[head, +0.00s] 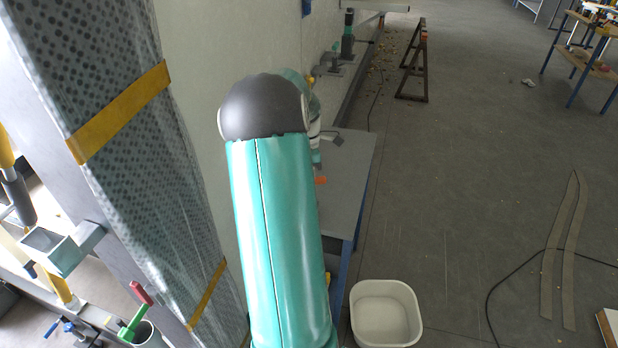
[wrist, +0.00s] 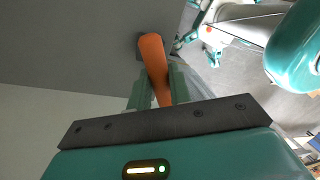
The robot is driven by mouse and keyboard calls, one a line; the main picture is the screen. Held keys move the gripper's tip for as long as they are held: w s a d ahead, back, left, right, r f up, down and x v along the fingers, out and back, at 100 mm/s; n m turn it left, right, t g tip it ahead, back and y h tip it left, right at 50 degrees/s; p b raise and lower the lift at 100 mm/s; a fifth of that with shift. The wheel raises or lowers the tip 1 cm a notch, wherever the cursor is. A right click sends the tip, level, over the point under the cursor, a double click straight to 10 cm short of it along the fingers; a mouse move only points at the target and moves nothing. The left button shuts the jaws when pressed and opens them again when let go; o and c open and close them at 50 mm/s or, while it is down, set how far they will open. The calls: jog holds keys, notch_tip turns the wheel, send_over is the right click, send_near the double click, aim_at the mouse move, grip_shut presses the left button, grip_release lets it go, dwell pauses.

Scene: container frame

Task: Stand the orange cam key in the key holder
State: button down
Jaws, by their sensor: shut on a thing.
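The orange cam key (wrist: 153,56) is in the wrist view, between the two green fingers of my gripper (wrist: 159,86). My gripper is shut on it, and its rounded orange end sticks out beyond the fingertips over a grey surface. The part between the fingers is partly hidden. In the head view my arm hides most of the gripper; a small orange patch (head: 321,180) shows just right of the arm, and I cannot tell if it is the key. I cannot pick out the key holder with certainty; an open square grey socket (head: 42,240) sits at the left.
A grey bench (head: 350,185) stands beyond my arm along the pale wall. A white tub (head: 385,312) is on the floor at its near end. A cup (head: 147,334) with red- and green-handled tools is at lower left.

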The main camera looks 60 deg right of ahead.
jog(key=shift+f, duration=1.95)
jog(key=c, duration=1.2)
grip_release()
jog(key=shift+r, duration=0.1)
notch_tip(320, 180, up, 13)
jog(key=w+d, duration=0.1)
jog(key=d, duration=0.1)
jog(key=shift+w+r, duration=0.2)
jog(key=shift+w, duration=0.1)
notch_tip(320, 180, up, 6)
